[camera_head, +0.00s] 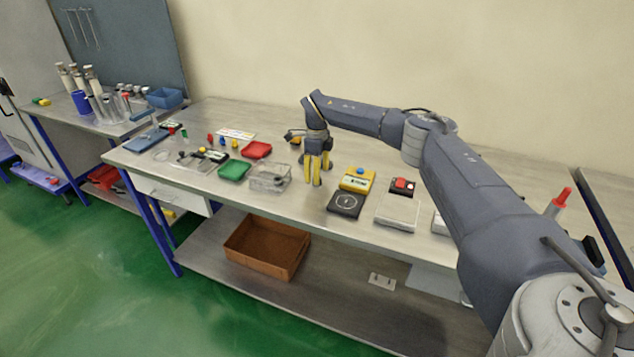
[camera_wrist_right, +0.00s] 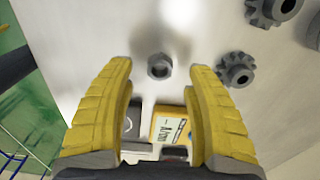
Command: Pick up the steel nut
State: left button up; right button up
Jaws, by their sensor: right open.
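The steel nut (camera_wrist_right: 159,67) is a small grey hexagonal ring lying on the metal table. In the right wrist view it sits just beyond and midway between my right gripper's yellow fingertips. My right gripper (camera_wrist_right: 160,72) is open and empty, with the nut visible between and ahead of its fingers, apart from both. In the head view my right gripper (camera_head: 315,180) points down over the bench, and I cannot make out the nut there. My left gripper is not in view.
Dark gears (camera_wrist_right: 236,70) lie right of the nut in the wrist view. A yellow box (camera_head: 357,180), a black pad (camera_head: 346,204), a clear bin (camera_head: 268,188), a green tray (camera_head: 234,170) and a red tray (camera_head: 257,149) stand around the gripper on the bench.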

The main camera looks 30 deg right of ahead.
jog(key=shift+f, duration=1.4)
jog(key=shift+o, duration=0.3)
grip_shut()
